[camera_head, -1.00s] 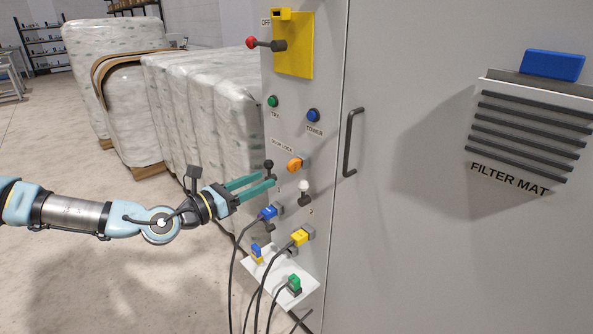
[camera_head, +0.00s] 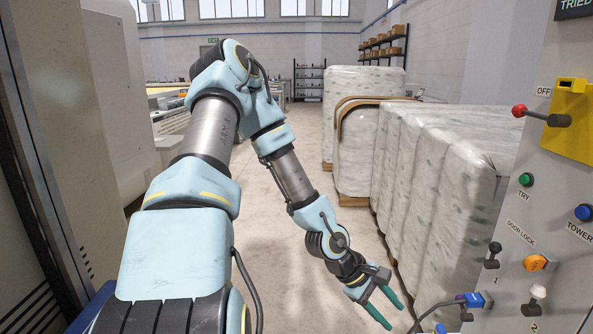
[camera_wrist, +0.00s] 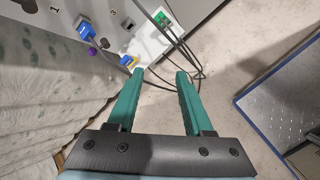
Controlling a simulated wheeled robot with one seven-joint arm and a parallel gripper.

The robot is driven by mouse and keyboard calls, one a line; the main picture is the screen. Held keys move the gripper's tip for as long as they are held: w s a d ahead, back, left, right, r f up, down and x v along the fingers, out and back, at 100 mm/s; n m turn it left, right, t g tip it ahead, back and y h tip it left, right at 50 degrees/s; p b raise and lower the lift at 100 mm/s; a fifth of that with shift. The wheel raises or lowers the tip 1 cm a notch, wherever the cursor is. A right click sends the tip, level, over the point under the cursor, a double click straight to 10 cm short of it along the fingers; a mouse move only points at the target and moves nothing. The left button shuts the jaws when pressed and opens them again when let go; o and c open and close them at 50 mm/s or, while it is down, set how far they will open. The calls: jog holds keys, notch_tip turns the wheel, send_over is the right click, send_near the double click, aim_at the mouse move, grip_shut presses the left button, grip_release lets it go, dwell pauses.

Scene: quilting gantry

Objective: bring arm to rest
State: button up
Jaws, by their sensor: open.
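My gripper (camera_head: 385,308) has two green fingers spread apart with nothing between them. In the head view it hangs low at the end of my bent arm, left of the grey control cabinet (camera_head: 560,205) and in front of the wrapped bales. In the wrist view the gripper (camera_wrist: 160,82) is open, with bare floor and dark cables beyond its fingertips. It touches nothing that I can see.
Wrapped bales (camera_head: 440,170) stand along the right side. Cables (camera_wrist: 185,50) hang near the fingers. A blue-edged panel (camera_wrist: 285,100) lies right. Open floor (camera_head: 300,240) runs behind my arm.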

jog(key=w+a+r+m+t+y, duration=0.1)
jog(key=w+a+r+m+y, duration=0.15)
jog(key=a, duration=0.45)
jog(key=w+a+r+m+t+y, duration=0.15)
jog(key=a+r, duration=0.25)
jog(key=a, duration=0.4)
jog(key=w+a+r+m+y, duration=0.1)
jog(key=a+r+m+y, duration=0.2)
jog(key=a, duration=0.4)
jog(key=s+a+r+m+p, duration=0.1)
jog(key=s+a+r, duration=0.2)
jog(key=a+r, duration=0.2)
notch_tip(320, 180, up, 3)
jog(key=shift+r+m+y, duration=0.15)
jog(key=shift+m+y, duration=0.15)
jog(key=shift+y, duration=0.1)
jog(key=shift+a, duration=0.1)
jog(key=shift+c, duration=0.3)
